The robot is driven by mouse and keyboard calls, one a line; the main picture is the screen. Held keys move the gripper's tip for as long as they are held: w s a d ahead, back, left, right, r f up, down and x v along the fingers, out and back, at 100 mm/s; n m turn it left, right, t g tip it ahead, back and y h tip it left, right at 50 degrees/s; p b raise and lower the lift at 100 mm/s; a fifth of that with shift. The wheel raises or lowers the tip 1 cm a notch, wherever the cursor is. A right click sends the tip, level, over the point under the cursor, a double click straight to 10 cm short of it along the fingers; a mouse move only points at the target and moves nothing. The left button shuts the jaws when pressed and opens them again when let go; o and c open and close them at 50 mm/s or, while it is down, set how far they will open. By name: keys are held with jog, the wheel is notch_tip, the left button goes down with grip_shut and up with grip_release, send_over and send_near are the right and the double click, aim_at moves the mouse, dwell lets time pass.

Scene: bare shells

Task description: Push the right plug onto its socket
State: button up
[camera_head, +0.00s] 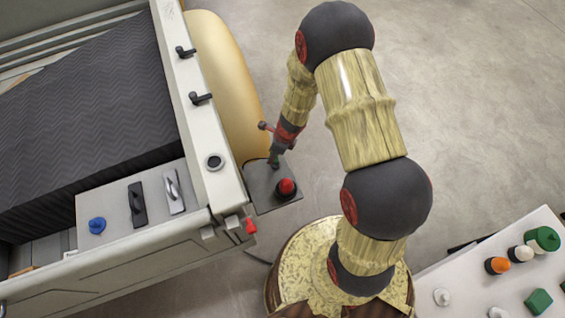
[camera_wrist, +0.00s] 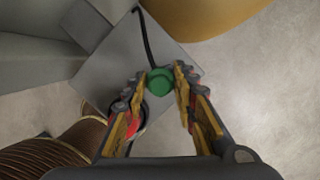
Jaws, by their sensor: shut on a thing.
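A grey square plate (camera_head: 262,200) sits at the corner of the truck-bed shell. A red-topped plug (camera_head: 286,187) with a dark base stands on its right part. My gripper (camera_head: 277,154) reaches down over the plate's far left part, beside the red one. It is shut on a green plug (camera_head: 273,162). In the wrist view, the round green top (camera_wrist: 159,82) sits between the two fingertips (camera_wrist: 160,80), above the plate (camera_wrist: 175,58). A black cable (camera_wrist: 145,35) runs to the green plug. The socket under it is hidden, so I cannot tell how far it is seated.
The bed's light side wall (camera_head: 205,130) carries dark hooks (camera_head: 201,98) and stands close left of my gripper. A tan rounded shell (camera_head: 225,85) lies behind the plate. A white table (camera_head: 470,285) at lower right holds several coloured pieces. Floor between is clear.

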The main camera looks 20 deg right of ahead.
jog(key=shift+w+d+r, duration=0.2)
jog(key=shift+w+d, duration=0.35)
jog(key=shift+w, duration=0.15)
jog(key=shift+f+m, duration=0.1)
jog(key=shift+m, duration=0.2)
jog(key=shift+f+b, duration=2.95)
jog(key=shift+f, duration=0.15)
jog(key=shift+f, duration=0.1)
jog(key=o, duration=1)
jog(key=shift+o, duration=1.2)
jog(key=shift+o, duration=1.1)
